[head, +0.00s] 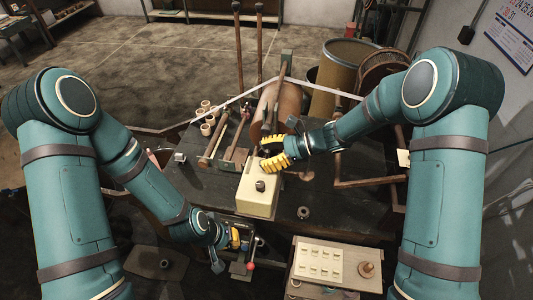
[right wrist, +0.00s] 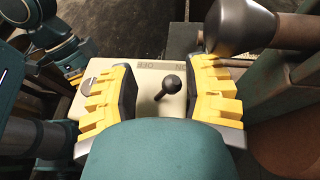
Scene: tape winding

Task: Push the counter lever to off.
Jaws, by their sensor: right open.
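The counter is a cream box (head: 258,204) on the dark bench, below my right gripper in the head view. In the right wrist view the box face (right wrist: 146,75) carries ON and OFF lettering. Its black ball-ended lever (right wrist: 171,83) leans up and right, toward the ON side. My right gripper (head: 272,155) is open, with its yellow fingers either side of the lever and no clear contact. A dark knob (head: 260,186) shows on the box in the head view. My left gripper (head: 236,240) is low at the bench front; its jaws are too small to read.
A red-balled handle (head: 250,266) is close by my left gripper. A brown roller (head: 278,107) and pale tape strip (head: 235,101) lie behind the box. Several small rolls (head: 206,116) stand left. A pale panel (head: 320,262) is at front right. A dark-headed tool (right wrist: 240,28) crowds the right finger.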

